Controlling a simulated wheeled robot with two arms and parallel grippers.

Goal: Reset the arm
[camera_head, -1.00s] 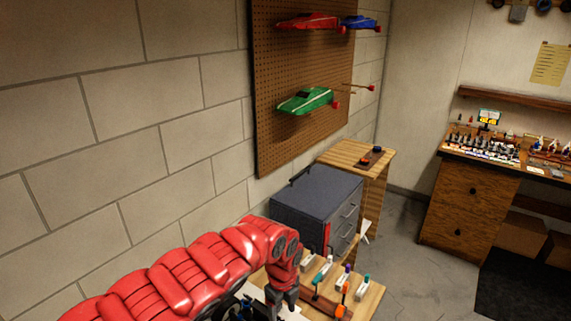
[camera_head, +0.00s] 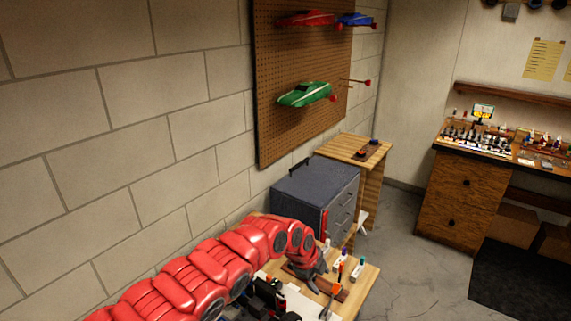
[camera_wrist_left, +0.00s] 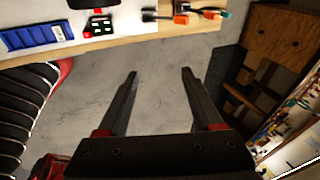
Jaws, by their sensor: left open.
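My left arm reaches in from the lower left in the head view, red and segmented. Its gripper (camera_head: 318,284) points down over the wooden table (camera_head: 366,289) with the tools. In the left wrist view my left gripper (camera_wrist_left: 160,75) is open, with two dark fingers spread apart. Only grey floor shows between them, and nothing is held. The table's edge (camera_wrist_left: 130,40) lies beyond the fingertips in that view. My right gripper is in neither view.
Small upright tools (camera_head: 357,270) stand on the table. A grey toolbox (camera_head: 313,192) and a wooden stand (camera_head: 352,148) are behind it. A pegboard (camera_head: 290,70) holds car bodies, including a green one (camera_head: 305,94). A workbench (camera_head: 462,196) stands right, with open floor (camera_head: 405,235) between.

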